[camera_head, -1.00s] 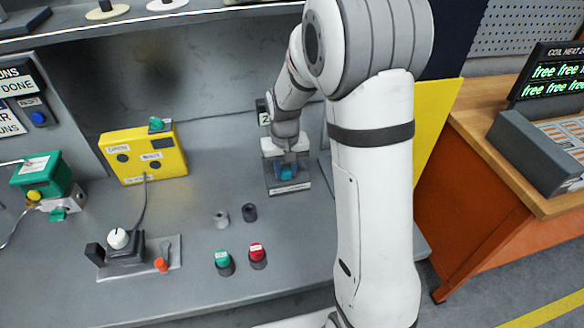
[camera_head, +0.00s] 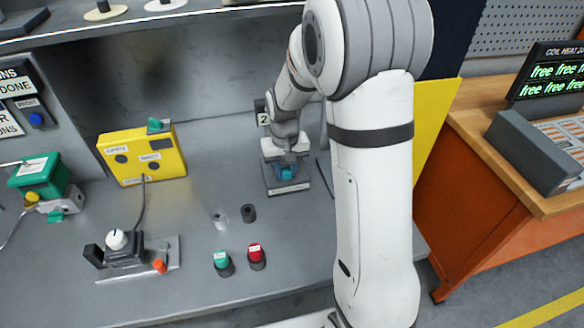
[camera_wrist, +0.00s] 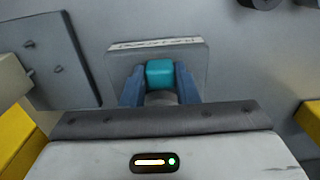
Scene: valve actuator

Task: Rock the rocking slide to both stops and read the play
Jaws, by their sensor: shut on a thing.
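The rocking slide seems to be the small teal block (camera_wrist: 160,73) on a grey base plate (camera_wrist: 200,62) with a white label strip. In the head view the teal block (camera_head: 287,172) shows on the same base (camera_head: 298,187) at the back of the bench, below my wrist. My gripper (camera_wrist: 160,84) is shut on the teal block, with one blue finger on each side of it. The block's underside and any scale for its play are hidden or too small to read.
A yellow box (camera_head: 143,158), a white-knobbed fixture (camera_head: 117,240) and a green device (camera_head: 40,175) stand to the left. Bench between them is clear.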

